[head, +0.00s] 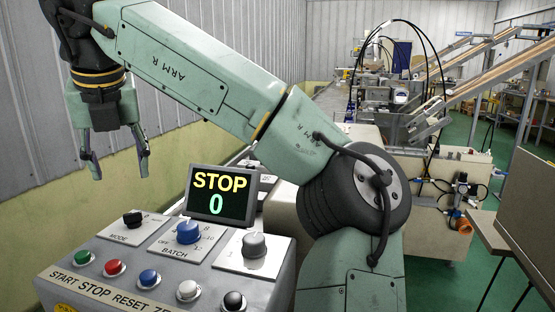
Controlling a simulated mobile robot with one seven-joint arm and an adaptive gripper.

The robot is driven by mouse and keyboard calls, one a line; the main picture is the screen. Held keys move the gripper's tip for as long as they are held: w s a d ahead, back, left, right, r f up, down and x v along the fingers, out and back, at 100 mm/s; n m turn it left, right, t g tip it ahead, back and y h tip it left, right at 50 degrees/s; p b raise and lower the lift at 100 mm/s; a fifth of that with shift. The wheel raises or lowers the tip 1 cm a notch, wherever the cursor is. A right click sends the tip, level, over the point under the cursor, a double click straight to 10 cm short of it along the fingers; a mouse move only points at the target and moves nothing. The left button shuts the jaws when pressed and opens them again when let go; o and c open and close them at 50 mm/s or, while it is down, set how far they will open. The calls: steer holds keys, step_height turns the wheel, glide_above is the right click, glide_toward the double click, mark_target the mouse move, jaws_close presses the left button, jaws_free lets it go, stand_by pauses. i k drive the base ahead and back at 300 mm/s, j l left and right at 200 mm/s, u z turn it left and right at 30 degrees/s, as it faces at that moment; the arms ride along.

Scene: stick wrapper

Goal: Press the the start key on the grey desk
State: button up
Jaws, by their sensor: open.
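The grey desk (95,277) is a sloped control panel at the lower left in the head view. The start key is the green round button (82,258) at the left end of its front row, above the printed word START. To its right are the red stop button (114,268) and the blue reset button (148,279). My gripper (120,171) hangs above and behind the desk's left side, pointing down. Its two fingers are apart with nothing between them. It is clear of the buttons. A screen (221,195) at the desk's back reads STOP and 0.
A black MODE knob (133,219), a blue BATCH knob (188,232) and a grey knob (254,245) stand up behind the button row. White (188,290) and black (233,301) buttons continue the row. A wall is at left; machinery with conveyors (480,75) stands behind at right.

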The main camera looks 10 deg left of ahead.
mark_target(82, 256)
steer(key=k, duration=1)
